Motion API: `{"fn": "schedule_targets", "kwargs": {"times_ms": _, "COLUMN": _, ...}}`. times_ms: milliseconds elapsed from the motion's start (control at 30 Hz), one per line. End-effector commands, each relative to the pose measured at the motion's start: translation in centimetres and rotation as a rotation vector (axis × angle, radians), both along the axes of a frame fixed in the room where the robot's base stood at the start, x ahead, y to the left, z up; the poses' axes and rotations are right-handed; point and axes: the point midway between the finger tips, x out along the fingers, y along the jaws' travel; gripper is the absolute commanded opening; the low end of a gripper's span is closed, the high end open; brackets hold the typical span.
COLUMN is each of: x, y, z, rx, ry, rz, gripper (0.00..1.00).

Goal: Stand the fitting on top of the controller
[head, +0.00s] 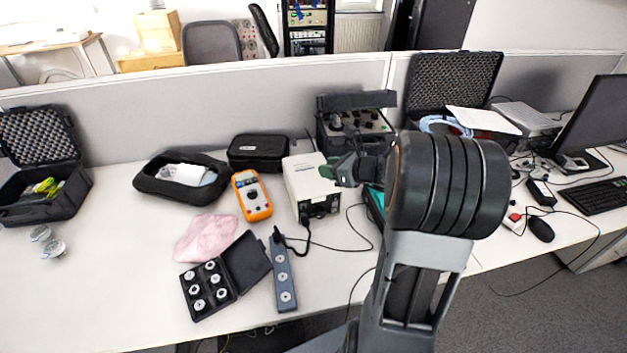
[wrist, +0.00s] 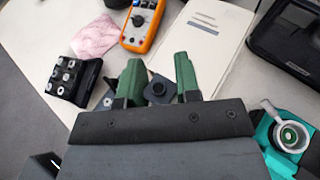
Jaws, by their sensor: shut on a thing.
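The controller (head: 307,180) is a white box standing on the table in the middle of the head view. Its pale top with small dark markings also shows in the wrist view (wrist: 203,45). My gripper (head: 335,172) is over the right part of the controller. In the wrist view my gripper (wrist: 158,78) has its two green fingers shut on the fitting (wrist: 158,90), a small dark block with a round feature facing the camera. Its lower part is hidden by the gripper body. I cannot tell whether the fitting touches the controller's top.
An orange multimeter (head: 252,196), a black pouch (head: 259,152) and a pink cloth (head: 206,238) lie nearby. A case of round parts (head: 209,287) and a grey strip (head: 283,274) lie in front.

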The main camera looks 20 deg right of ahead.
Motion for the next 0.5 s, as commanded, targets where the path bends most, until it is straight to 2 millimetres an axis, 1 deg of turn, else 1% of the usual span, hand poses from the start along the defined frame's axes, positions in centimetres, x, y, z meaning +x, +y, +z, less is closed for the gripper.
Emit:
{"fn": "schedule_targets", "kwargs": {"times_ms": 33, "x": 1.4, "y": 0.4, "z": -0.7, "rx": 0.003, "ry": 0.003, "rz": 0.006, "gripper": 0.04}}
{"fn": "schedule_targets", "kwargs": {"times_ms": 100, "x": 2.9, "y": 0.8, "z": -1.7, "rx": 0.002, "ry": 0.003, "rz": 0.005, "gripper": 0.04}}
{"fn": "schedule_targets", "kwargs": {"times_ms": 200, "x": 4.2, "y": 1.0, "z": -3.6, "rx": 0.002, "ry": 0.004, "rz": 0.004, "gripper": 0.04}}
{"fn": "schedule_targets", "kwargs": {"times_ms": 300, "x": 5.3, "y": 1.2, "z": -4.9, "rx": 0.002, "ry": 0.002, "rz": 0.003, "gripper": 0.04}}
{"fn": "schedule_targets", "kwargs": {"times_ms": 500, "x": 6.5, "y": 1.4, "z": -6.2, "rx": 0.0, "ry": 0.0, "rz": 0.003, "gripper": 0.04}}
